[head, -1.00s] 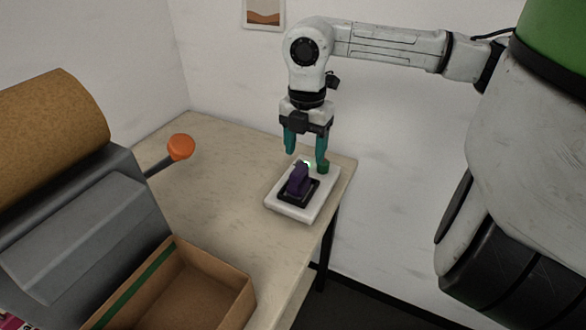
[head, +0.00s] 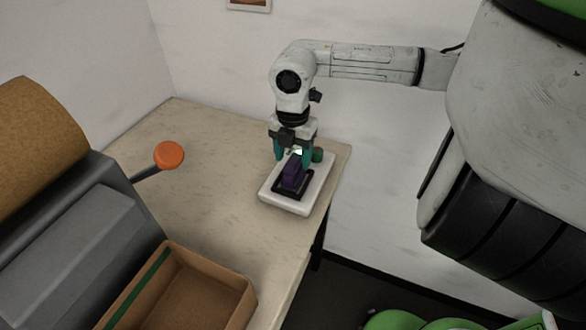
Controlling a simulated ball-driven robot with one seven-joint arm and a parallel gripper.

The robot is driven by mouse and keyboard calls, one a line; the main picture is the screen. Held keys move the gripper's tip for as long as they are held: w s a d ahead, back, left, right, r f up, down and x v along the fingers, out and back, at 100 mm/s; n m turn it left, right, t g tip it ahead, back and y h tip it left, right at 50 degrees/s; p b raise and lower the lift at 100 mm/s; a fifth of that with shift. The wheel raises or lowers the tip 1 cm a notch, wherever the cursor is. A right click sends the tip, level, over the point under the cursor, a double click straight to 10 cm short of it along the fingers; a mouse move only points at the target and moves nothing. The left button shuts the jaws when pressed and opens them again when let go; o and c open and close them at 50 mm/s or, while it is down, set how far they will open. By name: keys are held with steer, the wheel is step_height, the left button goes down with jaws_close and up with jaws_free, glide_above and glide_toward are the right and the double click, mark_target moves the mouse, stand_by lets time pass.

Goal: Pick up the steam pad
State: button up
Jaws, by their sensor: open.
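The far end of the pad is partly hidden by the gripper.
A grey machine (head: 75,245) with an orange-knobbed lever (head: 168,155) and a brown roll (head: 35,145) stands at left. An open cardboard box (head: 240,310) is in front. The tabletop's (head: 205,165) back left is bare.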

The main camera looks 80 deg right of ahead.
steer(key=shift+f, duration=1.25)
steer(key=shift+c, duration=0.4)
jaws_close()
